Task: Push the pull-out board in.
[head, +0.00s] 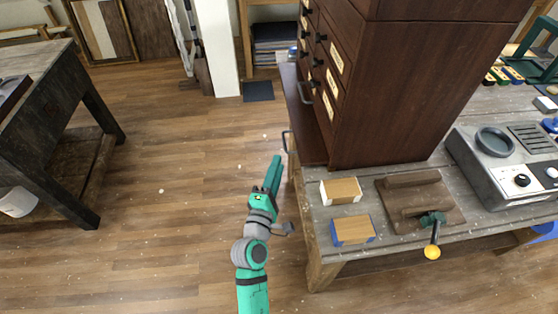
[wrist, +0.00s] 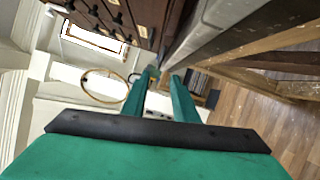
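The pull-out board (head: 308,125) is a dark brown slab at the foot of the dark wooden cabinet (head: 385,95). In the head view it juts out to the left beneath the drawer fronts, over the table's left edge. My gripper (head: 277,159) is in the air just left of the table, near the board's front end and apart from it. In the wrist view its two green fingers (wrist: 165,76) stand apart with nothing gripped between them. I cannot clearly tell the board from the table edge in the wrist view.
A dark loop handle (head: 286,142) sticks out left by the table edge, close to my fingers. Two small boxes (head: 341,190) (head: 352,230), a brown wooden block device (head: 420,200) and a grey appliance (head: 510,165) stand on the table. The floor (head: 180,200) to the left is clear.

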